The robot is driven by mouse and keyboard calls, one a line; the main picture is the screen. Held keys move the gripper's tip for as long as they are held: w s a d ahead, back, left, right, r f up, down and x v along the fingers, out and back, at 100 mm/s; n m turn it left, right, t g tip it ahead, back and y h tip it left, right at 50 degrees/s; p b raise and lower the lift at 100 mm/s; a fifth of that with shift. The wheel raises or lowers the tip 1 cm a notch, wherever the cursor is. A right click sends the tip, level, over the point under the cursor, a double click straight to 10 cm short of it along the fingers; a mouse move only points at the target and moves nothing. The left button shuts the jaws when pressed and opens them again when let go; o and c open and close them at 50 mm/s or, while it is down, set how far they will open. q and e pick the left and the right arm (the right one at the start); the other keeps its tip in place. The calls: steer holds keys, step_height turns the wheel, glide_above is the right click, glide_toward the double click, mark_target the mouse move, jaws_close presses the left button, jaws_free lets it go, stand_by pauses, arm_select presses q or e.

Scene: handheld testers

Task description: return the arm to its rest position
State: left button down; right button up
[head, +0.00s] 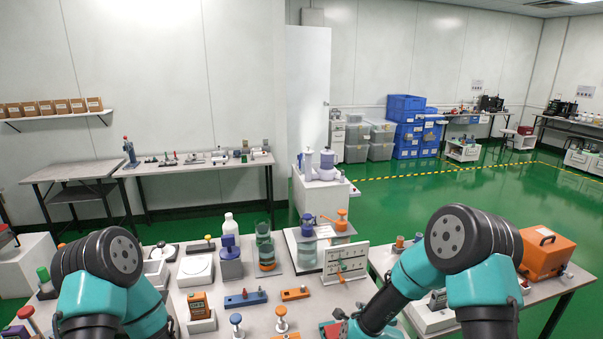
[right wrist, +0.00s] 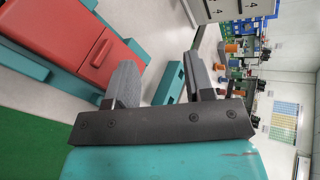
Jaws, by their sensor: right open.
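My right arm (head: 398,285) reaches down and left over the front right of the bench in the head view. Its dark gripper (head: 342,326) is low in the picture, close to a red and teal device. In the right wrist view the two fingers of this gripper (right wrist: 162,88) are apart, with nothing held between them. The red device (right wrist: 85,42) lies left of the fingers in that view, on a teal frame. My left arm (head: 105,290) is folded at the left in the head view. Its gripper is not visible.
The bench holds a blue-capped jar (head: 306,248), a clear beaker (head: 265,247), a white framed panel (head: 345,262), an orange bar (head: 295,294) and a blue bar (head: 245,299). An orange case (head: 545,252) stands on the right table. Green floor (head: 440,190) is open behind.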

steer(key=s+n+g, duration=0.1)
steer(key=n, duration=0.1)
steer(key=s+n, duration=0.1)
steer(key=shift+n+g, duration=0.4)
steer(key=s+d+f+n+g+y, duration=0.1)
steer(key=s+f+n+g, duration=0.3)
steer(key=s+f+n, duration=0.3)
steer(key=s+d+f+n+g+y, duration=0.1)
steer(key=s+f+n+g, duration=0.4)
steer(key=s, duration=1.3)
step_height(320, 180, down, 2)
steer(key=d+n, duration=0.1)
steer(key=n, duration=0.1)
steer(key=shift+s+d+f+n, duration=0.25)
steer(key=shift+n, duration=0.15)
stand_by(0.3)
